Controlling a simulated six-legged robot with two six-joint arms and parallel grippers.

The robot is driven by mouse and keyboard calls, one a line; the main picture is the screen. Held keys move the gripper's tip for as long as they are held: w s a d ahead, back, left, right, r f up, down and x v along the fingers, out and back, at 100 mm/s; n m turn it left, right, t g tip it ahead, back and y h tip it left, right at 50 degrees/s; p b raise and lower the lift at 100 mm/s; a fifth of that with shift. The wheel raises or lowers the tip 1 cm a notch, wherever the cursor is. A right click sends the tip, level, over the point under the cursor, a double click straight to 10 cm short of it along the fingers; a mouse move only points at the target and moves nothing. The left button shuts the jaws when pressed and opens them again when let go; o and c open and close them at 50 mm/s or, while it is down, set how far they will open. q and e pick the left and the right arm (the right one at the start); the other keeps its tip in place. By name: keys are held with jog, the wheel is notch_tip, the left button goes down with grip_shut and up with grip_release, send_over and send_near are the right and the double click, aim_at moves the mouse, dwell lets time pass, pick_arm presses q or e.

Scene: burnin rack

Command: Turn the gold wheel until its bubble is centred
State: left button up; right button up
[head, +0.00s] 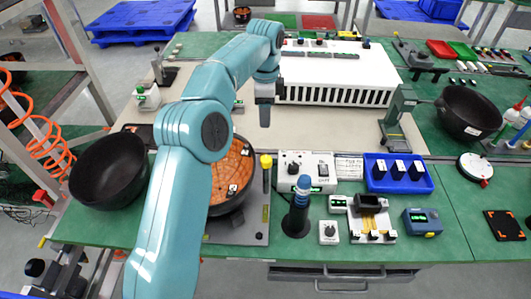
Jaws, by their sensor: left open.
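I cannot clearly pick out a gold wheel or its bubble. The closest match is a small yellow-gold knob (266,160) on top of a short post, at the right edge of a dark plate (252,228). No bubble can be made out on it. My left gripper (264,120) points down in front of the white slotted rack box (335,72), above and beyond the yellow knob in the picture and apart from it. It is open, with nothing seen between its fingers. My left arm hides part of the plate and the bench. My right gripper is out of view.
A black bowl with orange contents (232,175) stands beside the knob. A black bowl (108,170) is at left, another (467,112) at right. A white control box (305,172), dark blue-topped cylinder (297,212) and blue tray (398,183) crowd the front right.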

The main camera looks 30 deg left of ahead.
pick_arm(q)
jog(key=f, duration=0.5)
jog(key=f+b, duration=0.1)
jog(key=f, duration=0.9)
jog(key=shift+s+d+f, duration=0.1)
jog(key=shift+s+f, duration=0.1)
jog(key=shift+s, duration=0.1)
jog(key=shift+w+f, duration=0.1)
jog(key=shift+f, duration=0.3)
jog(key=c, duration=1.1)
